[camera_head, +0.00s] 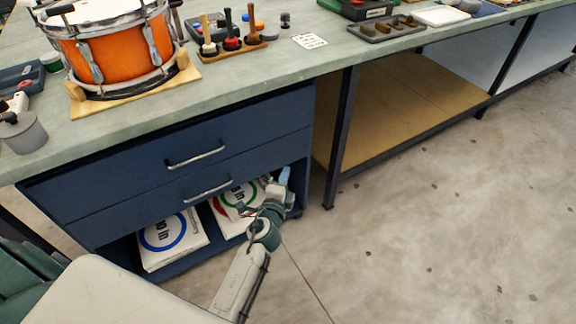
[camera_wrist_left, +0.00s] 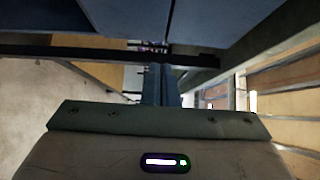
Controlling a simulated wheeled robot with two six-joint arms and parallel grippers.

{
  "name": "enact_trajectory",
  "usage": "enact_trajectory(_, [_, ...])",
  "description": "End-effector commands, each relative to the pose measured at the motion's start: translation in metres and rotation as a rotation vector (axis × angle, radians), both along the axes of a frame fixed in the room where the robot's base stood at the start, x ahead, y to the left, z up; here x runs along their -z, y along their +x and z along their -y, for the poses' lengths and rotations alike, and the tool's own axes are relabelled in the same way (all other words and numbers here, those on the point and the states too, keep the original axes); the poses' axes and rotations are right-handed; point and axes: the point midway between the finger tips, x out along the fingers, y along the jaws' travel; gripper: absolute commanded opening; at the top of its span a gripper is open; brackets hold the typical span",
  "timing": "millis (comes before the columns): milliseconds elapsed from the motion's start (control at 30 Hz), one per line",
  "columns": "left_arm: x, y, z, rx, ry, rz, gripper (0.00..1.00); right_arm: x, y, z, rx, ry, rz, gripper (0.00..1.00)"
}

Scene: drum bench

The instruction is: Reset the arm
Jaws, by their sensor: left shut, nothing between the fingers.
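My left arm reaches from the bottom of the head view toward the lower right corner of the blue drawer cabinet (camera_head: 180,165). My left gripper (camera_head: 286,174) is at its end, in front of the cabinet's open lower bay. In the left wrist view its two fingers (camera_wrist_left: 161,84) lie together, shut, with nothing between them. My right gripper is in neither view.
Two white boxes with printed rings, one blue (camera_head: 172,241) and one red and green (camera_head: 228,214), lie in the open bay. An orange drum (camera_head: 112,52) and a rack of tools (camera_head: 235,46) stand on the bench (camera_head: 190,95). The floor (camera_head: 430,200) at right is clear.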

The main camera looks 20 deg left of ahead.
Motion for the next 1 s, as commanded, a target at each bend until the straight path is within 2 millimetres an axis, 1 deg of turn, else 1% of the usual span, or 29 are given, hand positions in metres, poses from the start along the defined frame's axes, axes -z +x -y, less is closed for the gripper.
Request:
enact_trajectory(100, [0.000,-0.007,0.001,0.000,-0.001,0.000,0.00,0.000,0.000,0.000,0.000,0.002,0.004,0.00])
enact_trajectory(333, [0.000,-0.010,0.001,-0.002,-0.006,0.000,0.00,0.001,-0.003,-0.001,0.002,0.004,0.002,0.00])
enact_trajectory(400, [0.001,-0.016,-0.004,-0.016,-0.036,-0.005,0.00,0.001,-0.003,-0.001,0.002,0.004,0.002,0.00])
enact_trajectory(467, [0.002,-0.026,-0.012,-0.041,-0.096,-0.013,0.00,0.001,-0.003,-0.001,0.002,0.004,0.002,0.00])
enact_trajectory(567, [0.007,-0.055,-0.031,-0.109,-0.273,-0.038,0.00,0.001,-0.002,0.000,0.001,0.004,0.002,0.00])
enact_trajectory(633, [0.012,-0.083,-0.045,-0.167,-0.438,-0.069,0.00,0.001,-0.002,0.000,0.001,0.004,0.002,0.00])
enact_trajectory(733, [0.020,-0.125,-0.057,-0.246,-0.690,-0.130,0.00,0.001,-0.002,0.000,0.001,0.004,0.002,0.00])
enact_trajectory(800, [0.024,-0.152,-0.059,-0.294,-0.856,-0.183,0.00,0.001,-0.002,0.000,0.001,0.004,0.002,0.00])
enact_trajectory(900, [0.028,-0.184,-0.055,-0.340,-1.047,-0.257,0.00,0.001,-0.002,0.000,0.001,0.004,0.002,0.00])
enact_trajectory(1000, [0.029,-0.208,-0.047,-0.370,-1.186,-0.323,0.00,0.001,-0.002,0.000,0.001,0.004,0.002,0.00])
